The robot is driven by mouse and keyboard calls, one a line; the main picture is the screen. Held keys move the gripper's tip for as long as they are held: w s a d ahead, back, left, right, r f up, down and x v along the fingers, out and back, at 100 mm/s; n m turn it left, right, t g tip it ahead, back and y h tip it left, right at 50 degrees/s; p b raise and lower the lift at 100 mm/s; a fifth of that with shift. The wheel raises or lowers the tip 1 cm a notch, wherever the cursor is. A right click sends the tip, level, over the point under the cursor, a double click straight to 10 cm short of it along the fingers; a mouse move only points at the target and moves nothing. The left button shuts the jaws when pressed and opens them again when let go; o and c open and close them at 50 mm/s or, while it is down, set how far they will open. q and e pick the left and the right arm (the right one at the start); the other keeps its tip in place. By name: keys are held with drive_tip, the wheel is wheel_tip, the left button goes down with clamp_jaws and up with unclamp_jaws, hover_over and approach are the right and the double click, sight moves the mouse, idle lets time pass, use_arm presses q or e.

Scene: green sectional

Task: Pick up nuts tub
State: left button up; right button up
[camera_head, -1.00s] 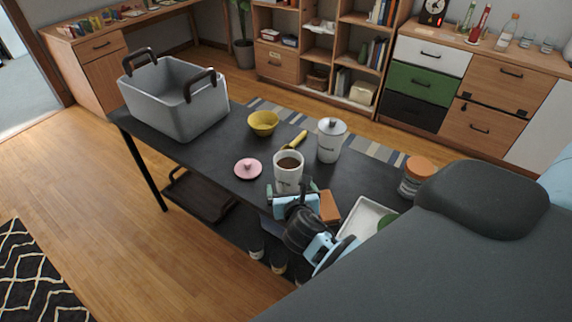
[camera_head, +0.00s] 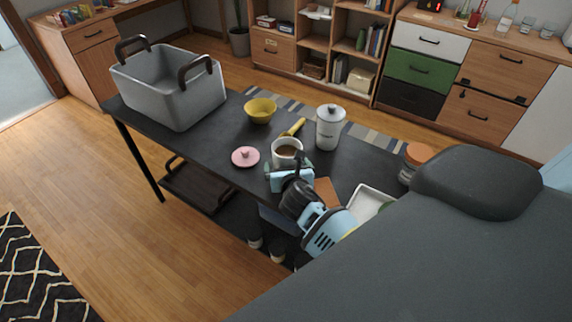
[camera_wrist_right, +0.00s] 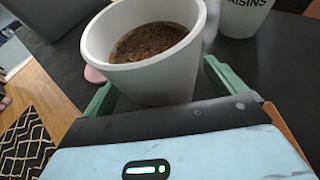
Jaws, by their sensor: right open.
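The likely nuts tub (camera_head: 287,150) is a white, open, tapered tub with brown contents, upright on the dark table; its label is not visible. It also fills the top of the right wrist view (camera_wrist_right: 150,75). My right gripper (camera_head: 288,172) is at the tub's near side. In the wrist view its green fingers (camera_wrist_right: 160,82) are apart, one on each side of the tub. Whether they touch it I cannot tell. The tub's lower part is hidden by the gripper in the head view. My left gripper is not in view.
A white lidded raisins canister (camera_head: 329,128) stands close behind right. A pink lid (camera_head: 246,156), yellow bowl (camera_head: 260,110) and yellow-handled tool (camera_head: 294,127) are nearby. A grey bin (camera_head: 190,105) is at the left. A white tray (camera_head: 372,203) and orange-lidded jar (camera_head: 414,164) are right.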

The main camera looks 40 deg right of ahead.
drive_tip(key=shift+w+d+f, duration=0.2)
drive_tip(key=shift+w+f, duration=0.15)
drive_tip(key=shift+w, duration=0.2)
drive_tip(key=shift+r, duration=0.1)
drive_tip(key=shift+c, duration=0.5)
drive_tip(key=c, duration=1.2)
